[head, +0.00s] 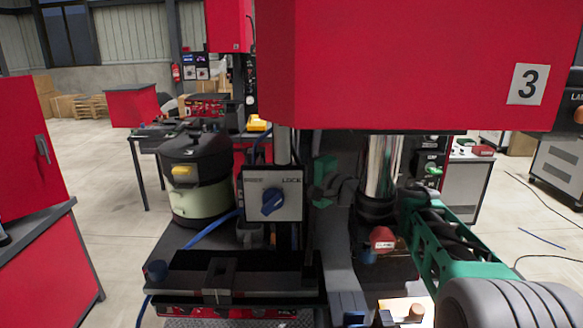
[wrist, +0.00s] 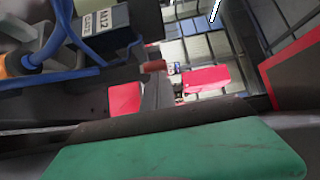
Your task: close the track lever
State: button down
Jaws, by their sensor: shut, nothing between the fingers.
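No part in view can be told for certain as the track lever. A red-capped piece with small white lettering (head: 383,238) stands at the foot of the shiny metal cylinder (head: 383,165) in the head view. My gripper (head: 325,180) seems to be the small green and grey end left of that cylinder, partly in shadow. In the wrist view, a green block with a dark edge fills the bottom and seems to be my gripper (wrist: 170,125), shut and empty. Contact with anything cannot be told.
A large red cabinet marked 3 (head: 420,65) overhangs the work area. A white plate with a blue knob (head: 271,201) reads LOCK. A vacuum cleaner (head: 197,172) stands at left. Blue hoses (wrist: 55,40) and a black labelled box (wrist: 105,25) crowd the wrist view's upper left.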

jog(key=b+v, duration=0.2)
jog(key=v, duration=0.6)
jog(key=shift+w, duration=0.1)
